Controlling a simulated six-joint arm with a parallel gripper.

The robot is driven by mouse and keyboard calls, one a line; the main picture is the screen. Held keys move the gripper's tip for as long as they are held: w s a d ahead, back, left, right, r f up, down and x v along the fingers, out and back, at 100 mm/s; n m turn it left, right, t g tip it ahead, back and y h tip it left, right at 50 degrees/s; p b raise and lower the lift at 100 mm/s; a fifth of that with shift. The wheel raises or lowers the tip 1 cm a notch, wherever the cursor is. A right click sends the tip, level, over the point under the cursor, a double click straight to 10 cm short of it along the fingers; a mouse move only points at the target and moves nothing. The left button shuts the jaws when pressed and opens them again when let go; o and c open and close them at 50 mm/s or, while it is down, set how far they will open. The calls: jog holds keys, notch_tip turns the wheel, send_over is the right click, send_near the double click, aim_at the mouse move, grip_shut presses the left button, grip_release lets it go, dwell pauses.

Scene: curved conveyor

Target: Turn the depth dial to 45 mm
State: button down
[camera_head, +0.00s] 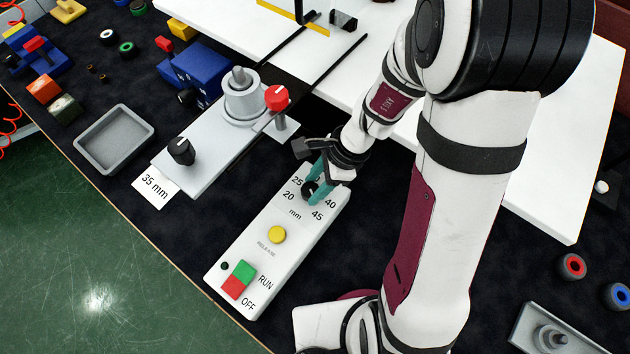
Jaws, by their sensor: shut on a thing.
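The depth dial (309,187) is a small black knob at the upper end of a white control panel (247,254). Numbers 20, 25, 40 and 45 show around it, with "mm" below; my gripper covers the numbers at the top. My gripper (313,183) has teal fingertips and comes down from the upper right. It is shut on the dial. The dial's pointer is hidden between the fingers, so I cannot tell which number it points to.
The panel also has a yellow release button (277,234), and green RUN (244,270) and red OFF (234,287) buttons. A grey fixture plate (215,140) with a red knob (277,97) stands left of the gripper, near a "35 mm" card (155,187). A grey tray (115,139) lies further left.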

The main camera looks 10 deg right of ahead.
jog(key=shift+m, duration=0.5)
jog(key=shift+c, duration=1.9)
grip_release()
jog(key=v, duration=1.6)
jog(key=shift+s, duration=0.4)
